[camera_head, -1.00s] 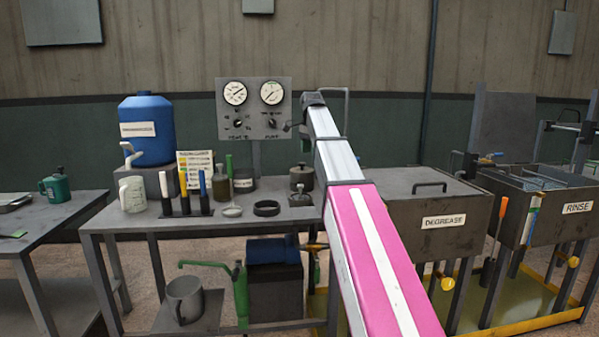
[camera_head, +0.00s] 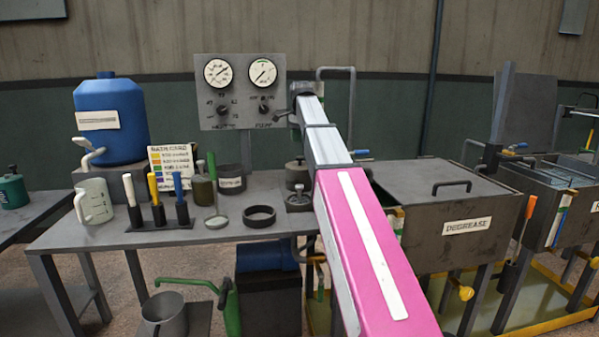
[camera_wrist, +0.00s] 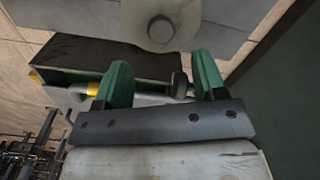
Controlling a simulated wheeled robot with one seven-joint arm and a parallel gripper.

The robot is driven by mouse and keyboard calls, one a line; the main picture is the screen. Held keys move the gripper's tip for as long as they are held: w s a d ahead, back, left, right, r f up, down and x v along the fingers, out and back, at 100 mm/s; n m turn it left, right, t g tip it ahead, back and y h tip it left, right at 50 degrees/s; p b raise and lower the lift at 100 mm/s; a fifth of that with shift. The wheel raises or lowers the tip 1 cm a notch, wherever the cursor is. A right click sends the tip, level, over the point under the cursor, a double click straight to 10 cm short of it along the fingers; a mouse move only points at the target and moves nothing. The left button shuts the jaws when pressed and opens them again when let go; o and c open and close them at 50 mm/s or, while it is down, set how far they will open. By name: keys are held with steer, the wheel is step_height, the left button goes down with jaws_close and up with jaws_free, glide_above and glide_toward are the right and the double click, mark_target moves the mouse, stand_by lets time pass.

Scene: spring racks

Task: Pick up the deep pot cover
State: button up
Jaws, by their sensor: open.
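In the head view, two dark grey lidded pots stand at the right end of the table, close to my arm. The rear, taller one has a knobbed cover (camera_head: 297,162). The front one is a low knobbed lid or pot (camera_head: 299,194). I cannot tell for certain which is the deep pot cover.
The grey table (camera_head: 110,235) also holds a white jug (camera_head: 95,203), several upright handled tools, a dark ring (camera_head: 259,216) and a blue drum (camera_head: 108,125). A gauge panel (camera_head: 240,92) rises behind. The degrease tank (camera_head: 440,205) stands at the right.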

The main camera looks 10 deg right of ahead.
mark_target(300, 157)
steer(key=f, duration=0.7)
steer(key=shift+a+f, duration=0.2)
steer(key=shift+f, duration=0.15)
jaws_close()
